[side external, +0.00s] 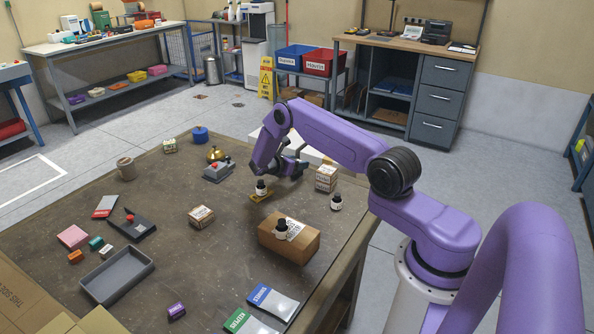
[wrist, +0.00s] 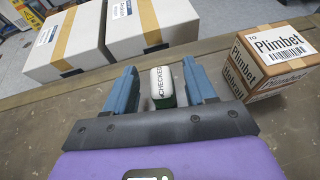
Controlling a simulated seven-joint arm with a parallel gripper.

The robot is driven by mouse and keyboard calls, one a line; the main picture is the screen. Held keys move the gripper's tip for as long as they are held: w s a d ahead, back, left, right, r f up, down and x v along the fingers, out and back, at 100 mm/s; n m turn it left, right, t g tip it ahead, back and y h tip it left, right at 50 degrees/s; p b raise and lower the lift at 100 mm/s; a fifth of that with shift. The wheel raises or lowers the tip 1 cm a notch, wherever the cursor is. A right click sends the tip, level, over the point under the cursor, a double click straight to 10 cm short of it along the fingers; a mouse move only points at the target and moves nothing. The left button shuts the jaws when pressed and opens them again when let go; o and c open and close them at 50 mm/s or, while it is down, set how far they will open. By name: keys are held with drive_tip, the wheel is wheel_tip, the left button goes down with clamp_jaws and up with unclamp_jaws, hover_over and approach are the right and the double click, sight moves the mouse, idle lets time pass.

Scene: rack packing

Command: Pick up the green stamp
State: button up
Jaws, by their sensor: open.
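A small block with a green body and a white face marked "CHECKED", which looks like the green stamp (wrist: 163,88), stands between the two blue fingers of my gripper (wrist: 160,68) in the wrist view. My gripper is open, with a gap visible beside the block. In the side external view my gripper (side external: 291,168) is low over the far right part of the table, and the block there is hidden by it. A small teal-green block (side external: 95,243) also lies at the left of the table, beside an orange one (side external: 75,256).
A "Plimbet" carton (wrist: 273,60) stands close right of my gripper. Two white taped boxes (wrist: 66,45) (wrist: 150,25) lie just ahead. A grey tray (side external: 117,277) lies front left.

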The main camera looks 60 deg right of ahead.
drive_tip(key=x, duration=0.2)
drive_tip(key=shift+s+d+f, duration=0.1)
drive_tip(key=shift+d+f, duration=0.05)
drive_tip(key=shift+d, duration=0.2)
clamp_jaws()
